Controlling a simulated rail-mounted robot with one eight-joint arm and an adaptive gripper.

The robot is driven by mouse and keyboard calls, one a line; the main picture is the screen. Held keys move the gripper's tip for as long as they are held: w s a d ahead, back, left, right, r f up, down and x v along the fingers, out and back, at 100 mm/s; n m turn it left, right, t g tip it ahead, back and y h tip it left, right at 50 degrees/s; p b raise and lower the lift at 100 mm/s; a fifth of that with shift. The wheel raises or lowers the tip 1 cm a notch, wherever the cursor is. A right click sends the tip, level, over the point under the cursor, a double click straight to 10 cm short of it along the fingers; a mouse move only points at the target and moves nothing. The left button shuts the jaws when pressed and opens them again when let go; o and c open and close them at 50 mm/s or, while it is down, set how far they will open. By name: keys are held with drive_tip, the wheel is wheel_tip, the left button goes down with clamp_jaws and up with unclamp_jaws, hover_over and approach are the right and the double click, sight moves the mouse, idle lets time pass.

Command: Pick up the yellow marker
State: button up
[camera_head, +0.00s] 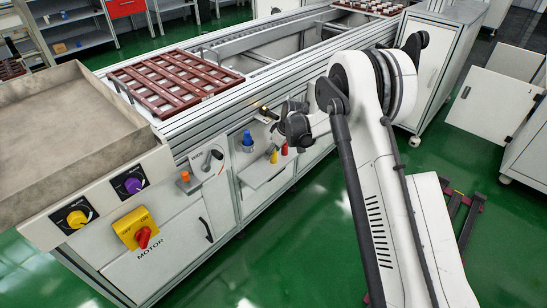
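A small yellow upright object (273,156), which looks like the yellow marker, stands on a small light-grey shelf (262,174) on the side of the conveyor. It is small in the picture and its details are hard to make out. A red marker-like object (285,149) stands just to its right, and a blue one (247,139) stands to its left. My gripper (285,124) is dark and appears above the yellow object in the picture, apart from it. Its fingers blend together, so I cannot tell whether they are open or shut.
A brown slatted tray (172,82) lies on the conveyor rails (262,84) behind the shelf. A control panel with a yellow-and-red motor switch (138,231) and a purple knob (133,185) is at left. The green floor (290,235) in front is clear.

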clamp_jaws()
drive_tip(key=shift+r+p, duration=0.2)
drive_tip(key=shift+p, duration=0.3)
